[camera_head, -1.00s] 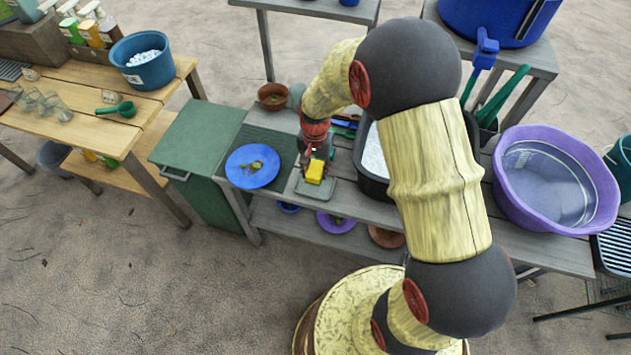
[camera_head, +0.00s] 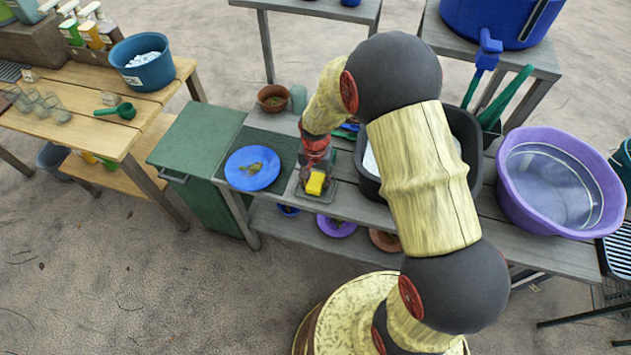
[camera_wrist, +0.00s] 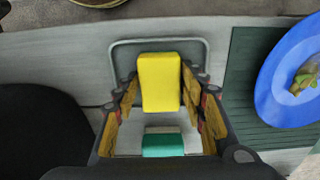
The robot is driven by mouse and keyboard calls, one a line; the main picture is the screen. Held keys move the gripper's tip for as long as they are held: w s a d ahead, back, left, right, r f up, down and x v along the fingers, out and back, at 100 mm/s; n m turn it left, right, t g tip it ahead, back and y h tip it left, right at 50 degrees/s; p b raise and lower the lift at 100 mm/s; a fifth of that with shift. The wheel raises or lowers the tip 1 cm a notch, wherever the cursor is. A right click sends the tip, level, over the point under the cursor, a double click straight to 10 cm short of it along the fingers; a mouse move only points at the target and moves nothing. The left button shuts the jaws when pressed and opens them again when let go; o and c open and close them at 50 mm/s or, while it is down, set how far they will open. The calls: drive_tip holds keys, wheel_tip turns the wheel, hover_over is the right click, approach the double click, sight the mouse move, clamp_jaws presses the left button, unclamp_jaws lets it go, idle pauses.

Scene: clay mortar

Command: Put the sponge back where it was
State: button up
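The yellow sponge (camera_head: 315,183) is a small block at the fingertips of my gripper (camera_head: 315,168), low over a small grey tray (camera_head: 334,195). In the wrist view the sponge (camera_wrist: 160,80) fills the space between the fingertips of my gripper (camera_wrist: 160,92), with the fingers close against both sides. The tray's rim (camera_wrist: 160,41) shows behind it. I cannot tell whether the sponge touches the tray. A green and white block (camera_wrist: 163,143) lies lower between the fingers; its exact place is unclear.
A blue plate (camera_head: 239,178) with scraps sits left of the tray on a green ribbed mat (camera_head: 287,146). A black basin (camera_head: 466,133) stands close on the right, partly behind my arm. A brown pot (camera_head: 273,97) stands behind. A purple tub (camera_head: 518,190) is far right.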

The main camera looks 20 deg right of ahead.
drive_tip(key=shift+o, duration=1.3)
wheel_tip(320, 180, up, 13)
drive_tip(key=p, duration=0.4)
wheel_tip(320, 180, up, 10)
drive_tip(key=f+n+t, duration=0.1)
drive_tip(key=n, duration=0.1)
hover_over(316, 182)
drive_tip(key=s, duration=0.2)
drive_tip(key=s+r+n+t, duration=0.4)
drive_tip(key=s+r+n, duration=0.1)
drive_tip(key=s+r, duration=1.2)
drive_tip(key=s, duration=0.3)
drive_tip(key=shift+t, duration=0.3)
drive_tip(key=shift+w, duration=0.1)
drive_tip(key=shift+c, duration=0.9)
